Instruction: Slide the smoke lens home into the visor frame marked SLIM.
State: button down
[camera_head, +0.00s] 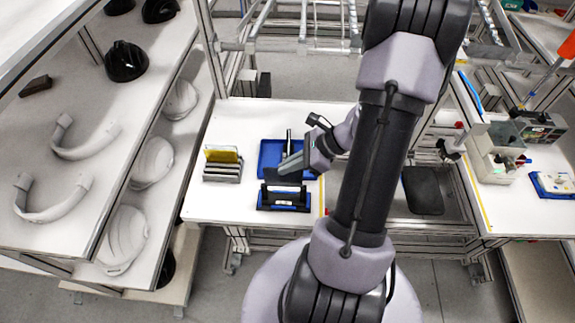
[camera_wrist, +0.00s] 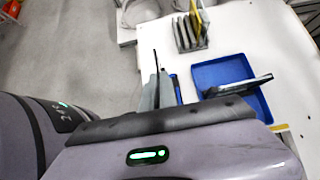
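My gripper (camera_head: 287,166) is over the front of the blue tray. Its fingers (camera_wrist: 157,92) are close together, with a thin dark plate, apparently the smoke lens (camera_wrist: 155,60), edge-on between them. In the head view the dark lens (camera_head: 283,177) shows below the fingertips, just behind a black visor frame on a blue base (camera_head: 284,198). I cannot tell whether lens and frame touch. No SLIM marking is readable. Another dark, light-edged piece (camera_head: 289,141) stands in the blue tray (camera_head: 265,157); it also shows in the wrist view (camera_wrist: 238,87).
A slotted rack (camera_head: 222,172) with a yellow lens (camera_head: 222,155) stands left of the tray on the white table (camera_head: 205,205). Shelves with helmet shells (camera_head: 125,62) are at the left. My arm hides the table's right part. The table's front left is clear.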

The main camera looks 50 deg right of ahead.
aim_at(288, 186)
jog(key=shift+f+b, duration=3.6)
jog(key=shift+f, duration=0.45)
jog(key=c, duration=1.6)
grip_release()
jog(key=shift+r, duration=0.15)
jog(key=p+v, duration=0.5)
jog(key=v, duration=1.2)
jog(key=shift+s+r, duration=0.1)
jog(key=shift+s, duration=0.05)
